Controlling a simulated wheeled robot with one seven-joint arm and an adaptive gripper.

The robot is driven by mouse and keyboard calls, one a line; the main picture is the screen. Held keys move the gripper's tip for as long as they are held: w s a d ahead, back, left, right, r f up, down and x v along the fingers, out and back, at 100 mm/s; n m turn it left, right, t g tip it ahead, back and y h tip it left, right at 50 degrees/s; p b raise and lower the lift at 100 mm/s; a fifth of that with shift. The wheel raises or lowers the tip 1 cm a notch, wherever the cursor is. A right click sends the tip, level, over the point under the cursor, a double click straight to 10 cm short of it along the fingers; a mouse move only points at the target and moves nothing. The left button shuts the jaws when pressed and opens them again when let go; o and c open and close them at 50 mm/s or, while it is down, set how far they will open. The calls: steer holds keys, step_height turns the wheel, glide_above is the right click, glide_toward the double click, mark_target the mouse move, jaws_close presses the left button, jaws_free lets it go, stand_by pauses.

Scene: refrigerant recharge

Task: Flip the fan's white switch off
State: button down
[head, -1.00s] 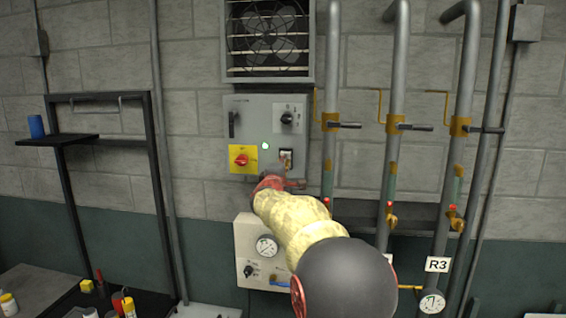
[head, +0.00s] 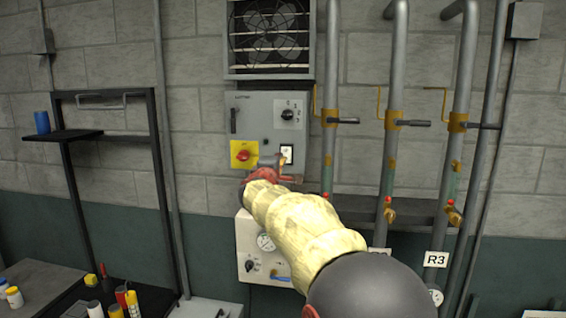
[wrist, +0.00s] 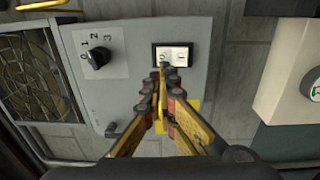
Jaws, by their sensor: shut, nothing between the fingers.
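The white rocker switch (head: 287,152) sits in a dark frame at the lower right of the grey control panel (head: 250,112). In the wrist view the switch (wrist: 173,54) shows its white face straight ahead of my fingertips. My gripper (wrist: 160,72) is shut and empty, with its tips at the switch's lower edge; I cannot tell if they touch it. In the head view my gripper (head: 272,160) is just below and left of the switch. The fan (head: 270,36) is behind slats above the panel. The panel's small indicator lamp (head: 266,141) looks unlit.
A rotary knob (head: 288,114) is above the switch, and a red knob on a yellow plate (head: 243,155) is to its left. Upright pipes with valves (head: 328,120) stand close on the right. A lower gauge box (head: 248,250) is partly behind my arm.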

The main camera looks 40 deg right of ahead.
steer(key=s+a, duration=0.2)
steer(key=s+a+r, duration=0.1)
steer(key=a, duration=0.1)
steer(key=shift+s+b, duration=0.35)
steer(key=shift+b, duration=0.05)
steer(key=shift+r, duration=0.1)
